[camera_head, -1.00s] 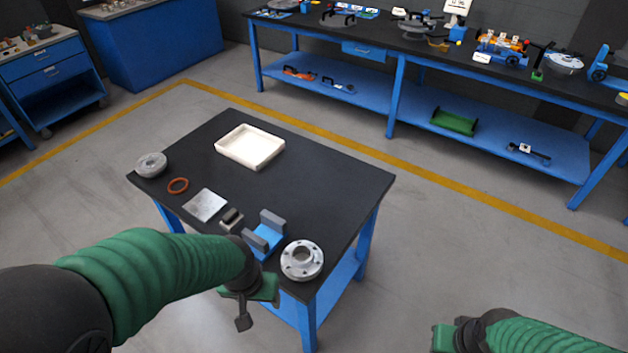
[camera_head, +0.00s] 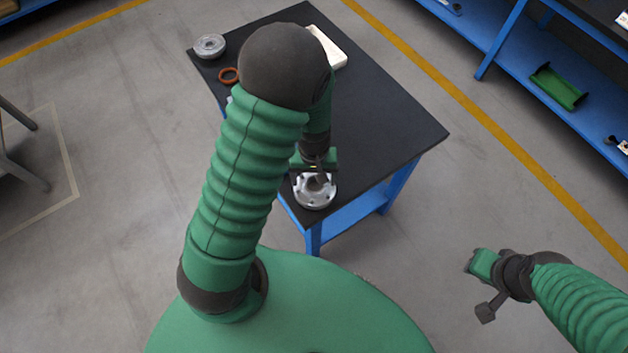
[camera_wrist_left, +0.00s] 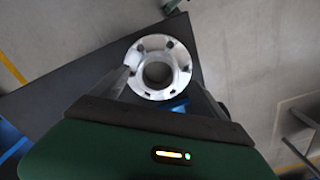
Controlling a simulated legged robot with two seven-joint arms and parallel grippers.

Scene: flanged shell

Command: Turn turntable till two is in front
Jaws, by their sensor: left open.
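A round silver flanged part (camera_head: 315,194) with a raised centre ring and bolt holes lies at the near corner of the black table. It also shows in the left wrist view (camera_wrist_left: 147,84). I cannot make out a turntable or a number two. My left gripper (camera_head: 317,178) is open right over the flanged part. In the left wrist view its fingers (camera_wrist_left: 161,80) point at the part's near side; I cannot tell whether they touch it. My left arm hides much of the table's left side. My right gripper (camera_head: 474,264) is off the table at the right; its fingers are unclear.
The black table (camera_head: 385,120) is clear on its right half. A blue bench with a green part (camera_head: 558,87) stands beyond.

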